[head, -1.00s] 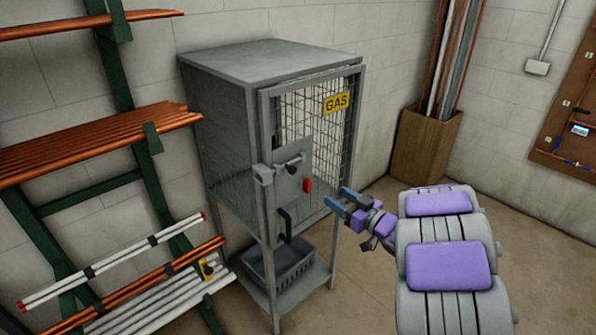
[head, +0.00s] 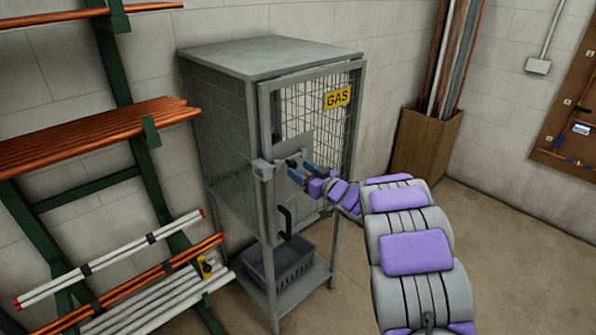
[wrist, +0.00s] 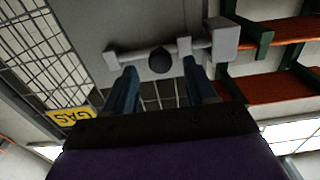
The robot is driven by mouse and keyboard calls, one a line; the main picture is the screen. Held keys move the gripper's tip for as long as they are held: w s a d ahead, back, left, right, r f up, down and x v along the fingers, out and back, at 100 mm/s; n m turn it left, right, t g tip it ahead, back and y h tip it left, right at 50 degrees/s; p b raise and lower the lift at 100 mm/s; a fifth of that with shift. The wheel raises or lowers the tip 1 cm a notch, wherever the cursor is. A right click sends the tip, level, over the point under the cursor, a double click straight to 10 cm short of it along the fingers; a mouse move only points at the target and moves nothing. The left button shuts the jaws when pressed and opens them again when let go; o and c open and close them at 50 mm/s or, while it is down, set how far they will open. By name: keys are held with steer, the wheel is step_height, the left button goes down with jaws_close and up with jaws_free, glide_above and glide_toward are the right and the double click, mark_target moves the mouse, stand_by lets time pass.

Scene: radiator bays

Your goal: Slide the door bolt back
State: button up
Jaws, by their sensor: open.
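The grey gas cage (head: 228,135) stands against the wall, its mesh door shut and carrying a yellow GAS sign (head: 337,98). The door bolt (wrist: 135,55) is a light grey rod with a dark round knob (wrist: 160,59), lying across the door plate and reaching a grey block (wrist: 222,40) in the wrist view. My gripper (head: 298,170) is in front of the bolt in the head view. In the wrist view my gripper's blue fingers (wrist: 158,80) are apart, one on each side of the knob and short of it. Nothing is held. The red part on the plate is mostly hidden by my gripper.
A black door handle (head: 285,222) sits below the bolt, with a grey crate (head: 278,262) on the cage's lower shelf. A green rack with copper and white pipes (head: 95,135) stands left. A wooden bin (head: 425,145) stands right. Floor at right is clear.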

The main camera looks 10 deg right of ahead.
steer(key=shift+x, duration=1.1)
steer(key=shift+c, duration=0.4)
jaws_close()
